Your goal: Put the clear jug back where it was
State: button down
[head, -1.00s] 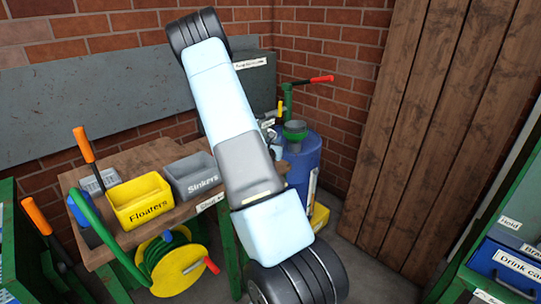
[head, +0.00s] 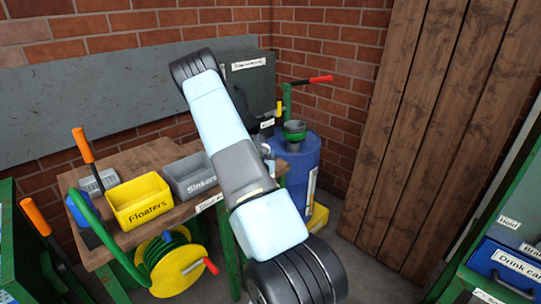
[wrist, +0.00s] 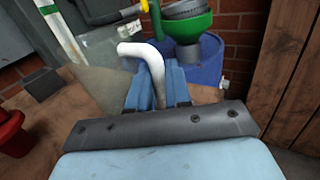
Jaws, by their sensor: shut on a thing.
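The clear jug (wrist: 105,62) is see-through, with a thick white handle (wrist: 143,52). In the wrist view it is over the wooden bench top, to the left of the blue drum. My gripper (wrist: 160,78) has its blue fingers shut on the white handle. I cannot tell whether the jug's base touches the bench. In the head view my arm crosses the middle of the picture and hides the gripper and most or all of the jug.
The wooden bench (head: 130,158) carries a yellow Floaters bin (head: 140,202) and a grey Sinkers bin (head: 190,177). A blue drum (head: 298,165) with a green funnel (wrist: 190,28) stands at the bench's right end. A dark grey box (head: 248,85) stands behind. A red object (wrist: 12,135) is at left.

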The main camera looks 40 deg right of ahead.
jog(key=c, duration=1.1)
grip_release()
jog(key=shift+o, duration=0.2)
